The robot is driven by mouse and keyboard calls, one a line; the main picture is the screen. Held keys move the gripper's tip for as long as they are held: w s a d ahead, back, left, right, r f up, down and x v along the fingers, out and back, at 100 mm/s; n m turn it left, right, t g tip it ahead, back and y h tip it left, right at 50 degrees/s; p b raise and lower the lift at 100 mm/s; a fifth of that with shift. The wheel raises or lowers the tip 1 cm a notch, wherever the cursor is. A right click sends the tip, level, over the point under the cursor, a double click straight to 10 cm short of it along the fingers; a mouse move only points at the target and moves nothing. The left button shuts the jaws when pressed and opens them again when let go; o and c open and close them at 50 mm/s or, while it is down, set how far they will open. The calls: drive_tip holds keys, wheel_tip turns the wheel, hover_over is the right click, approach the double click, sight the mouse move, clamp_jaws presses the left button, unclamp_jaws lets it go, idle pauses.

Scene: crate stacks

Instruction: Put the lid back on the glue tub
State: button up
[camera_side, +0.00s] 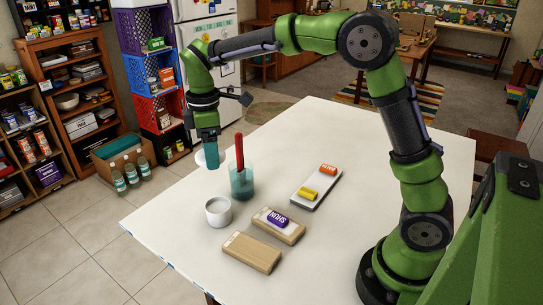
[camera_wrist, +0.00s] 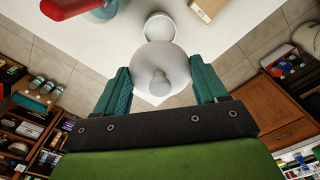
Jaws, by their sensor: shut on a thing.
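The glue tub (camera_side: 218,216) is a small white round pot standing open on the white table, toward its left side. It also shows in the wrist view (camera_wrist: 159,15), at the top, partly hidden behind the lid. The lid (camera_wrist: 160,62) is a white disc with a round knob in the wrist view. My gripper (camera_wrist: 162,85), with teal fingers, is shut on the lid and holds it between the fingers. In the side view my gripper (camera_side: 209,160) is above the table, up and slightly left of the tub; the lid (camera_side: 200,158) shows only partly there.
A teal cup (camera_side: 242,186) with a red-handled tool (camera_side: 239,150) stands close behind the tub. Two wooden blocks (camera_side: 251,253) lie to its right, one bearing a purple piece (camera_side: 278,218). A grey tray (camera_side: 309,196) holds a yellow and an orange piece. The table's right is clear.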

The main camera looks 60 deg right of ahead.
drive_tip(key=shift+f, duration=6.7)
drive_tip(key=shift+f, duration=0.15)
drive_tip(key=o, duration=1.1)
drive_tip(key=shift+r, duration=3.55)
drive_tip(key=shift+c, duration=0.4)
clamp_jaws()
